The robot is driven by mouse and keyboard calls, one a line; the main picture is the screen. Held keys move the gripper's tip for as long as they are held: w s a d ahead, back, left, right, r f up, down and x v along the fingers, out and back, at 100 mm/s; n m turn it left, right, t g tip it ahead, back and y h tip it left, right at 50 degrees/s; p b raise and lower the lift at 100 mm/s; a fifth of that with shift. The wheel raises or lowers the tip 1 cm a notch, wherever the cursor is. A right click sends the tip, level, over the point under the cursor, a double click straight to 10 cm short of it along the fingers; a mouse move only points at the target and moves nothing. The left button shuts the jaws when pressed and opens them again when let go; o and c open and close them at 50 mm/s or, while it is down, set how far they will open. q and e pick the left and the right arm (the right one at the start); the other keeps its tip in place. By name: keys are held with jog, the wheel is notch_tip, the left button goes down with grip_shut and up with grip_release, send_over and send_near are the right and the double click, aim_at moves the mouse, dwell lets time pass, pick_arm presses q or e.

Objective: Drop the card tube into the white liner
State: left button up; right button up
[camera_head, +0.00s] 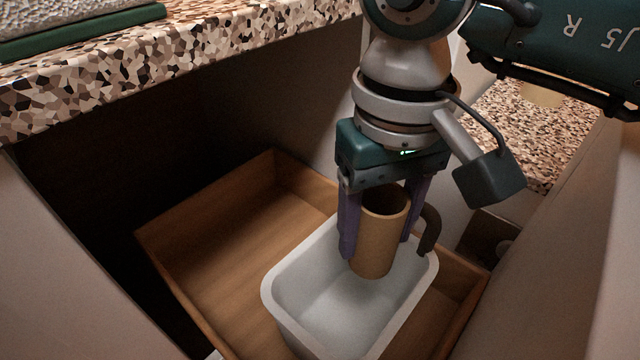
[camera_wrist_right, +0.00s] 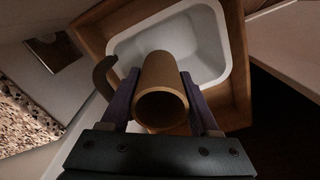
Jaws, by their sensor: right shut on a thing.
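The card tube (camera_head: 377,240) is a tan open cylinder. My right gripper (camera_head: 377,235) is shut on it, with a purple finger on each side, and holds it upright over the white liner (camera_head: 345,305). The tube (camera_wrist_right: 160,88) also shows in the right wrist view, between the fingers of my gripper (camera_wrist_right: 160,95). The liner (camera_wrist_right: 208,45) is a white rectangular tub, empty where I can see into it. Whether the tube's lower end is below the liner's rim I cannot tell. My left gripper is not in view.
The liner sits in a wooden drawer (camera_head: 215,255) pulled out under a speckled counter (camera_head: 180,50). A dark curved handle (camera_head: 429,230) is beside the right finger. A green item (camera_head: 85,32) lies on the counter. Another speckled surface (camera_head: 520,130) is at the right.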

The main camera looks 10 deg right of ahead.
jog(key=o, duration=1.4)
notch_tip(320, 180, up, 10)
jog(key=p, duration=0.3)
